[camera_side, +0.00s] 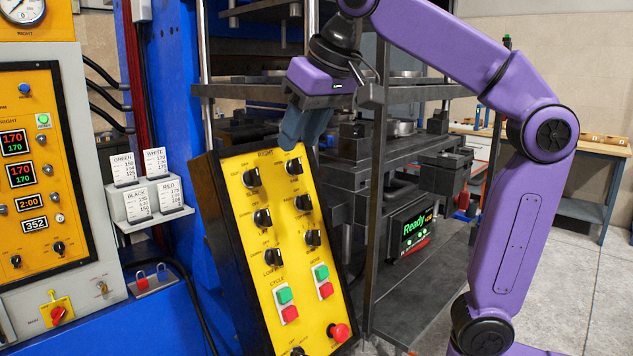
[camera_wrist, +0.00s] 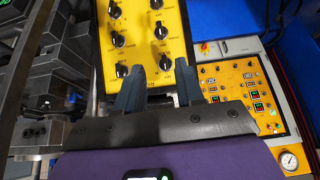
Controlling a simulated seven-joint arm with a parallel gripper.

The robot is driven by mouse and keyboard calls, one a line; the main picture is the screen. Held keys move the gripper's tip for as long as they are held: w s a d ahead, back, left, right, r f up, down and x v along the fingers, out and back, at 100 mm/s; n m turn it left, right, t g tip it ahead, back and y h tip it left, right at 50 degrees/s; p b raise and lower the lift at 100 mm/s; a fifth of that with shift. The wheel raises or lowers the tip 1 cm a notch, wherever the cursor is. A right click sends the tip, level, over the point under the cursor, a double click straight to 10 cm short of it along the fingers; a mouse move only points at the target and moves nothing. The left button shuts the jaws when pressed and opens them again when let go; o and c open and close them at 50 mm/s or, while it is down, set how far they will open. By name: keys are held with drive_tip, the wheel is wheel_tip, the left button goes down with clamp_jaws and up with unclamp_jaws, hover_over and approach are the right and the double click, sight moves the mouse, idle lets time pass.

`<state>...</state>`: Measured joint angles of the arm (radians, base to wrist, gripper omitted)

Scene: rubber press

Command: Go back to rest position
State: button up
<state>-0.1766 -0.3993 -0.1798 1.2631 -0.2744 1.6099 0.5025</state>
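My gripper (camera_side: 304,124) is at the top edge of the yellow control panel (camera_side: 262,222) in the side view, with its blue-grey fingers pointing down. In the wrist view the two fingers of my gripper (camera_wrist: 159,82) stand apart with a gap between them. Nothing is held between them. The yellow panel (camera_wrist: 146,45) lies beyond the fingertips, with several black knobs. I cannot tell from these views whether a finger touches the panel.
A press frame with dark shelves (camera_side: 330,90) stands behind the panel. A small screen reading Ready (camera_side: 417,228) is on it. A second yellow panel (camera_side: 35,165) and white label cards (camera_side: 140,180) are at left. A workbench (camera_side: 590,160) stands at right; floor there is clear.

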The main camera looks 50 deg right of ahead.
drive_tip(key=shift+f, duration=0.1)
drive_tip(key=s+f+n+g, duration=0.1)
drive_tip(key=s+f+n, duration=0.15)
drive_tip(key=f, duration=0.35)
drive_tip(key=s+f+n+g+y, duration=0.1)
drive_tip(key=s+f+n, duration=0.15)
drive_tip(key=f, duration=0.25)
drive_tip(key=s+f+n+g, duration=0.1)
drive_tip(key=s+f+n, duration=0.15)
drive_tip(key=f, duration=0.35)
drive_tip(key=s+d+f+n+g, duration=0.1)
drive_tip(key=s+d+f+n, duration=0.1)
drive_tip(key=s+d+f, duration=0.2)
drive_tip(key=s+d+f+n+g, duration=0.1)
drive_tip(key=s+d+f+n, duration=0.2)
drive_tip(key=s+f, duration=0.7)
drive_tip(key=shift+s+d+f+g+h, duration=0.3)
drive_tip(key=shift+s+d+g, duration=0.15)
drive_tip(key=shift+s, duration=0.5)
